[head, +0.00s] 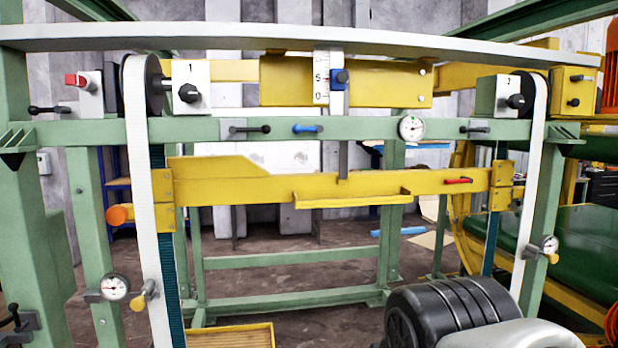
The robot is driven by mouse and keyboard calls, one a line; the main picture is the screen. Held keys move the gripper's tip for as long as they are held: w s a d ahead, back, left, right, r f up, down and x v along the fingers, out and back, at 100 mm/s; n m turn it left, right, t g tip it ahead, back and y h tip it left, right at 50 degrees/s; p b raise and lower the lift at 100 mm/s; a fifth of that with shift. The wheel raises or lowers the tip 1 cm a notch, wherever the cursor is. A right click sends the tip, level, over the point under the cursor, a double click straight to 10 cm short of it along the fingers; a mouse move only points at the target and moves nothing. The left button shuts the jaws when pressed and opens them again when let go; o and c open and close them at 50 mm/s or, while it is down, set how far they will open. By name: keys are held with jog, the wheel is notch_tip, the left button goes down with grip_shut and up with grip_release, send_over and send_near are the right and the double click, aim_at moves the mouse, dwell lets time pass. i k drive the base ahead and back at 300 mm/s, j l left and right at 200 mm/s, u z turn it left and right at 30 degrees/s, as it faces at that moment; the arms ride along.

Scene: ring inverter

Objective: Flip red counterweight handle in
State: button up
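A small red handle (458,181) sits on the right part of the yellow beam (240,184) and lies nearly level along its face. A second red handle (77,80) sits on the pale block at the upper left of the green frame. No label shows which one is the counterweight handle. Black ribbed and pale grey parts of my arm fill the lower right, in front of the frame and below the yellow beam. My gripper's fingers do not show, and nothing is seen touching either red handle.
The green frame (358,128) carries a blue handle (307,128), black handles (250,128) and a dial gauge (412,127). White belts (140,200) hang at both sides. An orange knob (118,215) juts out left. Open floor shows below the yellow beam.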

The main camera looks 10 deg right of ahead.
aim_at(455, 180)
jog(key=i+l, duration=0.15)
jog(key=l, duration=0.25)
jog(key=i+l, duration=0.15)
jog(key=l, duration=0.25)
jog(key=i+l, duration=0.15)
jog(key=l, duration=0.3)
jog(key=i+l, duration=0.1)
jog(key=l, duration=0.3)
jog(key=i+l, duration=0.15)
jog(key=l, duration=0.25)
jog(key=i+l, duration=0.15)
jog(key=l, duration=0.25)
jog(key=i+l, duration=0.15)
jog(key=l, duration=0.3)
